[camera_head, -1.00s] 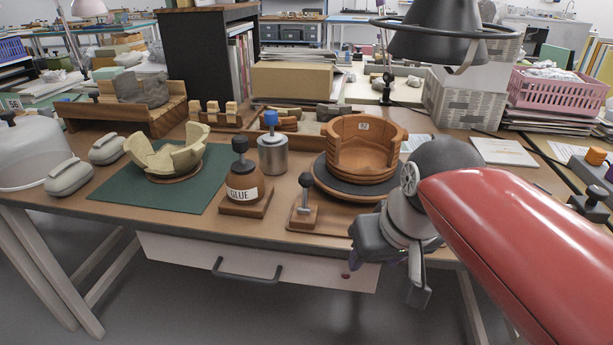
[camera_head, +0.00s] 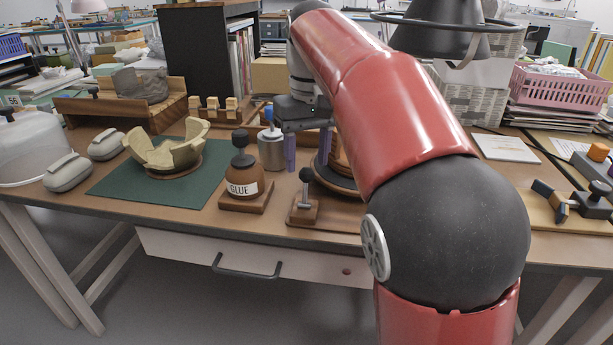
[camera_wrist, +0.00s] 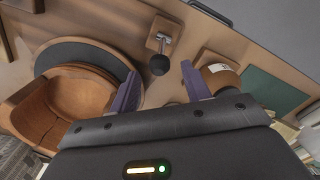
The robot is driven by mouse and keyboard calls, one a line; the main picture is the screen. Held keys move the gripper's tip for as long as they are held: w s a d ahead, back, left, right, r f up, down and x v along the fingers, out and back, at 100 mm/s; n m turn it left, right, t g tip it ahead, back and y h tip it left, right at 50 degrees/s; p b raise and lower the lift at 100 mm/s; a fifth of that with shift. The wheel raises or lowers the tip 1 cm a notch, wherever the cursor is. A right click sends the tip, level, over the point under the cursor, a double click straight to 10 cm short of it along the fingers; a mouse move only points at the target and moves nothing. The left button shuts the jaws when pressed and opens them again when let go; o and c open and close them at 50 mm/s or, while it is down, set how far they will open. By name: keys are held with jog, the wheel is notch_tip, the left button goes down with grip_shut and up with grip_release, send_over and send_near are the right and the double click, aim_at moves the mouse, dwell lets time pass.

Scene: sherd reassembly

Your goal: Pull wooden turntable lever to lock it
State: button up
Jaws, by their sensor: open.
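The lever (camera_head: 305,188) has a dark ball knob on a metal stem, set on a small wooden block beside the turntable. In the wrist view its dark knob (camera_wrist: 159,64) shows between my fingers, beyond their tips. The turntable (camera_head: 335,180) is mostly hidden behind my red arm in the head view. The wrist view shows its dark disc (camera_wrist: 68,49) with the brown pot (camera_wrist: 65,108) on it. My gripper (camera_head: 307,152) is open and empty, above the table behind the lever. Its purple fingers (camera_wrist: 160,84) stand apart, and neither visibly touches the knob.
The glue bottle (camera_head: 243,180) stands just left of the lever, and a metal canister (camera_head: 271,150) with a blue top is behind it. A green mat (camera_head: 118,185) with a pale partial bowl (camera_head: 168,152) lies further left. A drawer (camera_head: 245,262) is below the table edge.

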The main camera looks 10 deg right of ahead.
aim_at(307, 168)
jog(key=shift+f+b, duration=0.35)
jog(key=shift+f, duration=1.75)
grip_shut()
